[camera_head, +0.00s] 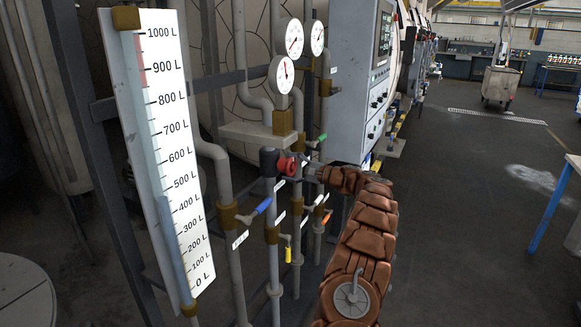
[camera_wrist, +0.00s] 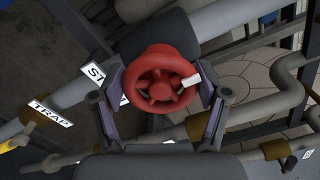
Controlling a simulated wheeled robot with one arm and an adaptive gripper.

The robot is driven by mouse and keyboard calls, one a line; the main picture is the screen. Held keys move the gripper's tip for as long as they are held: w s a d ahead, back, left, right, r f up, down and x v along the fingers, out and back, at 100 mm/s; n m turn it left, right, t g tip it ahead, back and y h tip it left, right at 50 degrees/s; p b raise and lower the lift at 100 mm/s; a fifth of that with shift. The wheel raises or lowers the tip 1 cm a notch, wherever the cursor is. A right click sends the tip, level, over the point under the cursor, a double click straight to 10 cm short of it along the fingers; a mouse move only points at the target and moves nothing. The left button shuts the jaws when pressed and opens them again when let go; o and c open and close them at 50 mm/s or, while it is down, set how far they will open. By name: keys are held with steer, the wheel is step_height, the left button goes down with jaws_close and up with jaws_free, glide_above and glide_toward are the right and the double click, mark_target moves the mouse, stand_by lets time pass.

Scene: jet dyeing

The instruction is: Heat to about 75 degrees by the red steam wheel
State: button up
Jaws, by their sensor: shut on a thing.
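The red steam wheel (camera_head: 288,166) sits on a dark valve body on a vertical pipe. In the wrist view the wheel (camera_wrist: 160,80) lies between the two fingers, with a white mark on its right side. My gripper (camera_head: 302,168) is shut on the wheel; in the wrist view my gripper (camera_wrist: 162,92) has a finger on each side of the rim. A label starting with "ST" (camera_wrist: 97,72) is partly hidden by the left finger. Three round dial gauges (camera_head: 282,74) stand above the valve; their figures are too small to read.
A level scale in litres (camera_head: 165,150) stands at the left, its blue column near 400 L. Blue (camera_head: 262,206), yellow (camera_head: 288,252), green (camera_head: 321,139) and orange (camera_head: 326,217) valve handles are close by. A grey control cabinet (camera_head: 352,75) stands behind. Floor at the right is mostly clear.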

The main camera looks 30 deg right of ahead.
stand_by(0.3)
steer(key=o, duration=1.2)
steer(key=shift+c, duration=0.2)
steer(key=v, duration=1.2)
steer(key=shift+a+f, duration=0.1)
steer(key=shift+a, duration=0.05)
